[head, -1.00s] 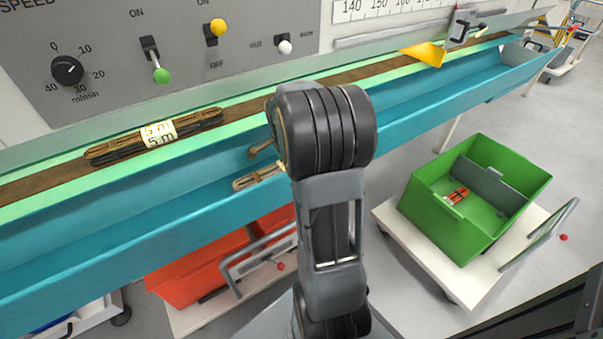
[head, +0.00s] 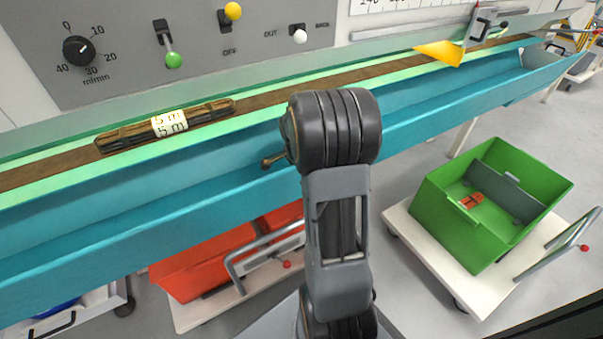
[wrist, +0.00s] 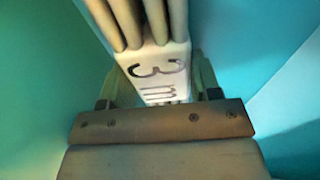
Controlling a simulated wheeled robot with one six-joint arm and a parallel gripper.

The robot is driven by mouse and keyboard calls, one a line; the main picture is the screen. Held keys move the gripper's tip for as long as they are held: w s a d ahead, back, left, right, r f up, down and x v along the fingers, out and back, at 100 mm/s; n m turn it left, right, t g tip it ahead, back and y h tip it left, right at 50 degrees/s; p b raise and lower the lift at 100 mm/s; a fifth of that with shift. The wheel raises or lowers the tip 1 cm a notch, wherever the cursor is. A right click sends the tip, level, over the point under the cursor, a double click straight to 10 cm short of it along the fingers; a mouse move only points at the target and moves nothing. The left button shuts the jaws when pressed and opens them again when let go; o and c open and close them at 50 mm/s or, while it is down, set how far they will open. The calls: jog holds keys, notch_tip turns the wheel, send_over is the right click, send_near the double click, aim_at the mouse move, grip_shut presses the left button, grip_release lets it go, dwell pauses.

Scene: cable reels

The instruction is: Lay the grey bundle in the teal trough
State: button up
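The teal trough (head: 120,238) runs along the front of the machine, from lower left to upper right. In the wrist view, the grey bundle (wrist: 155,25), with pale strands and a white "3 m" label, lies between the two fingers of my gripper (wrist: 165,92). The fingers sit close against both sides of the label, so the gripper looks shut on it. Teal walls surround it in that view, so it is inside or just over the trough; contact with the floor cannot be told. In the head view my arm and the trough's front wall hide gripper and bundle.
A brown bundle labelled "5 m" (head: 168,124) lies on the brown belt (head: 270,98) behind the trough. A yellow wedge (head: 440,52) stands farther along. Below are a green crate (head: 450,215) on a white cart and a red crate (head: 195,268). The trough right of my arm looks clear.

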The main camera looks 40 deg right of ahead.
jog(key=o, duration=0.5)
jog(key=shift+c, duration=0.2)
jog(key=shift+r, duration=0.1)
notch_tip(320, 180, up, 12)
jog(key=a+p, duration=0.1)
jog(key=p, duration=0.3)
jog(key=shift+a, duration=0.25)
jog(key=shift+w, duration=0.1)
